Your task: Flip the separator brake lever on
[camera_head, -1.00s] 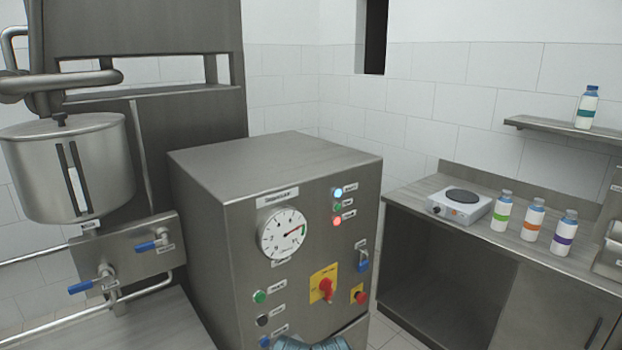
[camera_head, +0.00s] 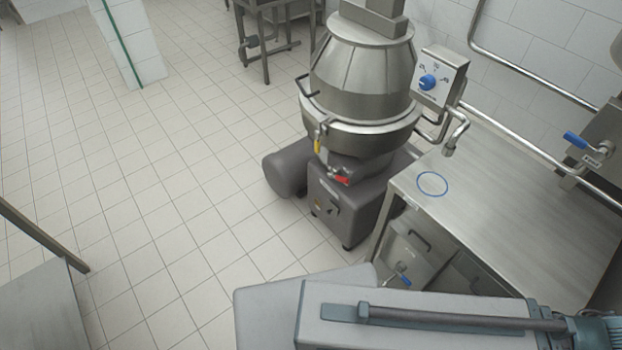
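The separator (camera_head: 362,75) is a steel machine with a conical hood on a grey base, standing on the floor right of centre. A small lever with a yellow grip (camera_head: 317,146) hangs at the left of its bowl rim. A small red-handled lever (camera_head: 340,179) sits lower, on the front below the bowl. I cannot tell from labels which one is the brake lever, nor its on or off position. Neither of my grippers is in view, so both are apart from these levers in the picture.
A steel table (camera_head: 480,190) with a blue ring (camera_head: 432,184) stands right of the separator. A control box (camera_head: 440,78) with a blue knob is beside the hood. A grey motor (camera_head: 285,174) lies left of the base. The tiled floor (camera_head: 170,200) at left is clear.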

